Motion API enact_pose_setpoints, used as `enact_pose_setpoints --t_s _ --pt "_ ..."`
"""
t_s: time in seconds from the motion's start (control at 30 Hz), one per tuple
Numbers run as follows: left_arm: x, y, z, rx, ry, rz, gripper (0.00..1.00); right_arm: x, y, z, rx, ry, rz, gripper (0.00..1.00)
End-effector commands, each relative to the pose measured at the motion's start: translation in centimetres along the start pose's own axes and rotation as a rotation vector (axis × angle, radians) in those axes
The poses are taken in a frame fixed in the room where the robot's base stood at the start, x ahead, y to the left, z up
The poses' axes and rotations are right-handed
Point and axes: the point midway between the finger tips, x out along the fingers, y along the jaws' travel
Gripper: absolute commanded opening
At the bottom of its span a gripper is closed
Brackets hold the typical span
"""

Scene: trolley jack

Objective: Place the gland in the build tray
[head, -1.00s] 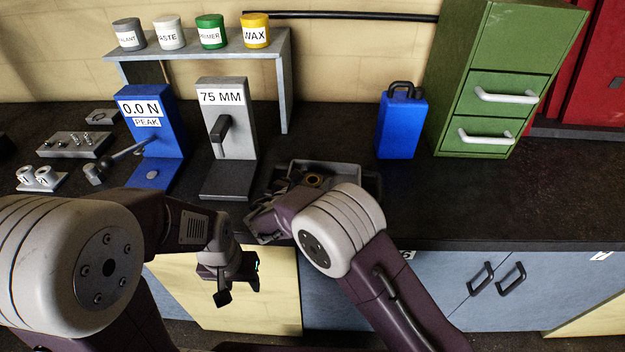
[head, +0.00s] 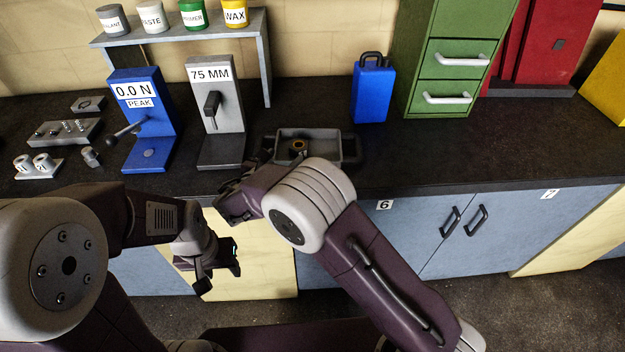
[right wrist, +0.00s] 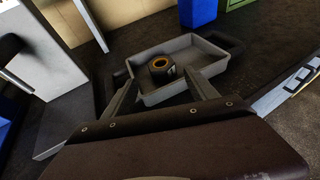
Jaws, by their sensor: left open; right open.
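The gland (head: 298,147) is a short dark cylinder with a brass-coloured ring in its top. It stands upright inside the build tray (head: 340,148), a shallow grey tray with black handles on the bench; the tray also shows in the right wrist view (right wrist: 205,52). My right gripper (head: 245,178) is at the tray's left front side, partly hidden by its own arm. In the right wrist view its fingers (right wrist: 158,78) are spread wide, with the gland (right wrist: 161,67) showing between them, not gripped. My left gripper (head: 217,272) is open and empty, low in front of the bench.
A grey 75 MM stand (head: 222,130) and a blue PEAK gauge (head: 145,115) are left of the tray. A blue can (head: 372,92) and green drawers (head: 450,65) stand to the right behind it. The bench right of the tray is clear.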

Motion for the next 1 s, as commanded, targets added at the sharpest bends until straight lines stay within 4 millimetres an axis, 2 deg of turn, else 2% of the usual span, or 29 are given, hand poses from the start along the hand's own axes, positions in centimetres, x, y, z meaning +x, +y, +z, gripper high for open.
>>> enact_pose_setpoints --t_s 0.1,0.17,0.27,0.3,0.37,0.4,0.43,0.5,0.53,0.6,0.7,0.73,0.83,1.0 --pt "0.0 0.0 0.0 0.000 0.000 0.000 0.49 0.1 -0.2 0.0 0.004 0.003 -0.004 0.67" --pt "0.0 0.0 0.0 0.000 0.000 0.000 0.49 0.5 -1.5 -0.2 0.040 0.033 -0.034 0.67" --pt "0.0 0.0 0.0 0.000 0.000 0.000 0.49 1.6 -7.6 -1.5 0.225 0.168 -0.179 0.67" --pt "0.0 0.0 0.0 0.000 0.000 0.000 0.49 1.6 -11.2 -2.6 0.352 0.245 -0.274 0.67" --pt "0.0 0.0 0.0 0.000 0.000 0.000 0.49 0.5 -17.0 -4.7 0.604 0.363 -0.451 0.67" --pt "0.0 0.0 0.0 0.000 0.000 0.000 0.49 -0.9 -20.6 -6.2 0.806 0.431 -0.585 0.67" --pt "0.0 0.0 0.0 0.000 0.000 0.000 0.49 -2.3 -22.7 -7.4 0.961 0.472 -0.685 0.67" --pt "0.0 0.0 0.0 0.000 0.000 0.000 0.49 -5.8 -26.5 -9.7 1.344 0.526 -0.922 0.67" --pt "0.0 0.0 0.0 0.000 0.000 0.000 0.49 -7.3 -27.5 -10.5 1.514 0.530 -1.022 0.67" --pt "0.0 0.0 0.0 0.000 0.000 0.000 0.49 -10.1 -28.9 -11.7 1.862 0.503 -1.219 0.67" --pt "0.0 0.0 0.0 0.000 0.000 0.000 0.49 -12.2 -29.7 -12.4 2.209 0.425 -1.403 0.67" --pt "0.0 0.0 0.0 0.000 0.000 0.000 0.49 -12.5 -29.8 -12.5 2.276 0.404 -1.437 0.67" --pt "0.0 0.0 0.0 0.000 0.000 0.000 0.49 -13.0 -30.0 -12.7 2.392 0.363 -1.496 0.67" --pt "0.0 0.0 0.0 0.000 0.000 0.000 0.49 -13.1 -29.9 -12.7 2.400 0.361 -1.503 0.67"
